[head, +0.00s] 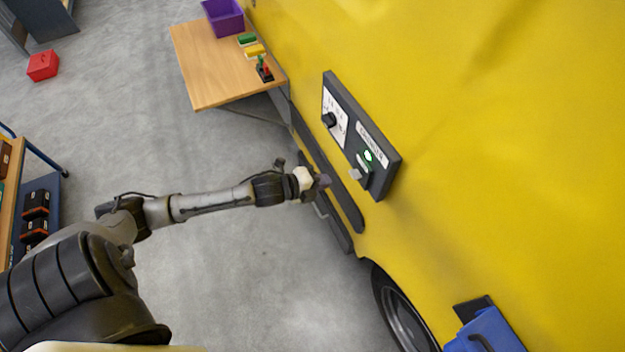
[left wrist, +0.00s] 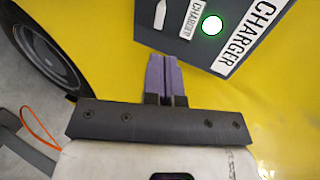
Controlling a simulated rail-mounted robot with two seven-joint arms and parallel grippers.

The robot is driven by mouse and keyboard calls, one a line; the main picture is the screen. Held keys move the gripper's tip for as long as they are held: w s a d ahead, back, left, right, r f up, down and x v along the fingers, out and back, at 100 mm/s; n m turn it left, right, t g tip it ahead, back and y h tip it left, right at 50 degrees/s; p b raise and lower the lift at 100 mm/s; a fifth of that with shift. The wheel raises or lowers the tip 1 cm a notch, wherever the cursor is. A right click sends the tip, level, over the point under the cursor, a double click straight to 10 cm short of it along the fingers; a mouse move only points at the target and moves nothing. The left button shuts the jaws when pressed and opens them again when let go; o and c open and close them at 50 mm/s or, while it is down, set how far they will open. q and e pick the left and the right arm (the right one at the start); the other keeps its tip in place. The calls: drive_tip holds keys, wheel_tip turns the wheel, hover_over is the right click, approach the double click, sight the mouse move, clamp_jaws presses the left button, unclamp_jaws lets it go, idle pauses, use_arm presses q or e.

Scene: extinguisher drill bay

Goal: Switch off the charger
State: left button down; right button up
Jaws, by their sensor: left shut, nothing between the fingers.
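The charger panel (head: 385,160) is a dark box on the yellow vehicle wall, with a "CHARGER" label, a lit green lamp (head: 368,155) and a light-coloured switch lever (head: 355,174) below the lamp. The panel also shows in the left wrist view (left wrist: 240,20), with its lamp (left wrist: 212,25) lit and a white lever (left wrist: 159,14) at the top. My left gripper (head: 322,181) is shut and empty, a little left of and below the switch in the head view. Its closed fingers (left wrist: 162,75) point toward the panel, apart from the lever. My right gripper is not in view.
A black knob (head: 328,119) sits on the panel's other half. A wooden shelf (head: 205,75) with a purple bin (head: 223,17) and small coloured items is at the upper left. A wheel (head: 402,310) and blue object (head: 485,333) are low right.

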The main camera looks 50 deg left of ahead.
use_arm(q)
drive_tip(key=shift+v, duration=1.55)
drive_tip(key=shift+r, duration=0.1)
